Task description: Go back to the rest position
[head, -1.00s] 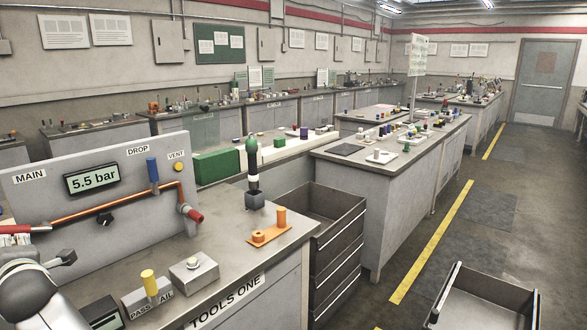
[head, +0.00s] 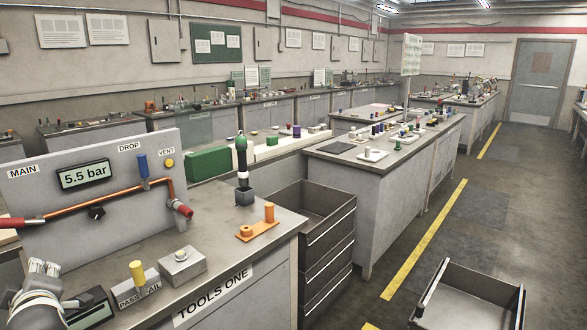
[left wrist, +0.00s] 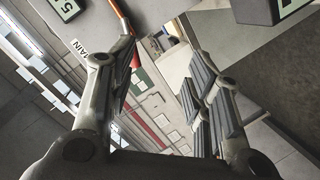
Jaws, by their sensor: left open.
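My left gripper (head: 45,268) is at the lower left of the head view, beside the tools bench, with its white and grey arm below it. In the left wrist view its two fingers (left wrist: 162,80) stand wide apart with nothing between them. The panel with the "MAIN" label also shows in the left wrist view (left wrist: 80,48), beyond the left finger. My right gripper is in neither view.
The grey panel (head: 50,190) with gauge, copper pipe and red handle (head: 18,222) stands on the bench (head: 215,255). A yellow peg (head: 137,272), a grey block (head: 182,265), an orange fixture (head: 257,228) and a dark-based green-topped tool (head: 242,170) stand there.

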